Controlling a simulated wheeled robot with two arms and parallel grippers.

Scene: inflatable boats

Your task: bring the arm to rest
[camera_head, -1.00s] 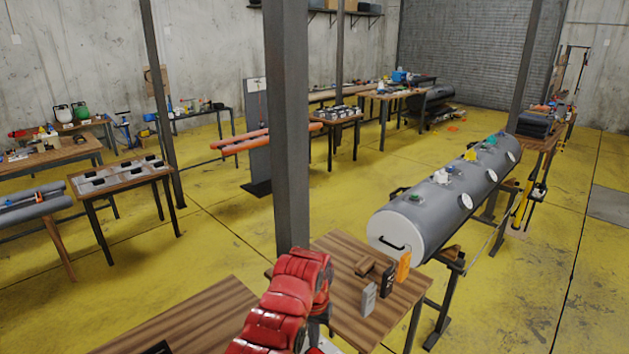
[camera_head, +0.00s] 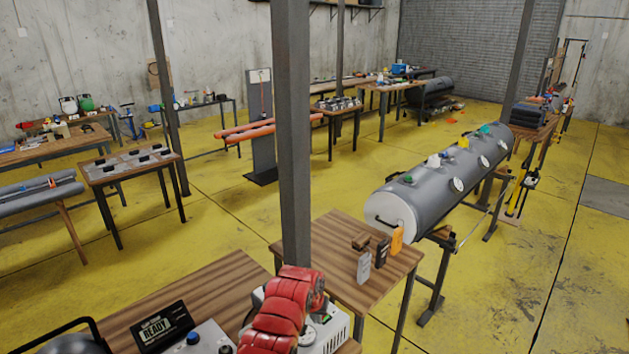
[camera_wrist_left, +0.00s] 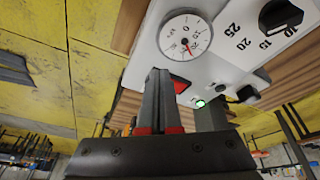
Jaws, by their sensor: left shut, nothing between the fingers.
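My left arm shows in the head view as a red padded arm (camera_head: 280,312) at the bottom centre, over a white machine (camera_head: 333,332); its gripper is hidden there. In the left wrist view my left gripper (camera_wrist_left: 184,98) has dark fingers with red parts. It is shut and empty, in front of the machine's white panel (camera_wrist_left: 222,58), with a round gauge (camera_wrist_left: 187,40), a black knob (camera_wrist_left: 281,16) and a lit green button (camera_wrist_left: 200,103). I cannot tell whether the fingers touch the panel. My right gripper is not in view.
A wooden table (camera_head: 225,280) at the lower left bears a black READY sign (camera_head: 162,328). A second table (camera_head: 335,240) holds small boxes. A grey inflatable tube (camera_head: 435,190) lies on stands at the right. A dark post (camera_head: 294,150) stands close ahead. Yellow floor is free between tables.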

